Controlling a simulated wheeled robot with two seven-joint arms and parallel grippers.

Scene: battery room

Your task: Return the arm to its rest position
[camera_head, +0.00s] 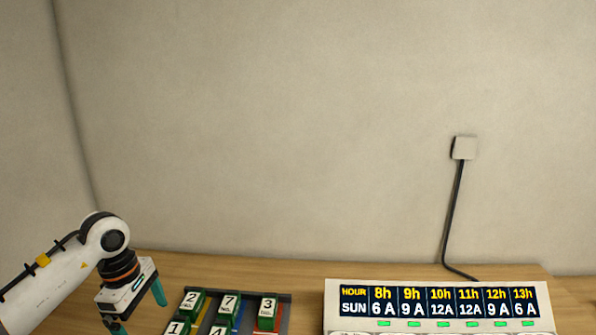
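My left arm comes in from the left, and its gripper (141,317) points down over the left part of the wooden table. Its two teal fingers are spread apart, with nothing seen between them. The lower fingertip is at the bottom edge of the picture. The gripper is left of a dark tray (284,298) and apart from it. My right arm and gripper are not in view.
The tray holds several numbered battery blocks, among them block 7 (229,301) and block 3 (267,309). A panel with an hour table (334,314) stands at the right. A cable (453,210) runs from a wall box (464,148).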

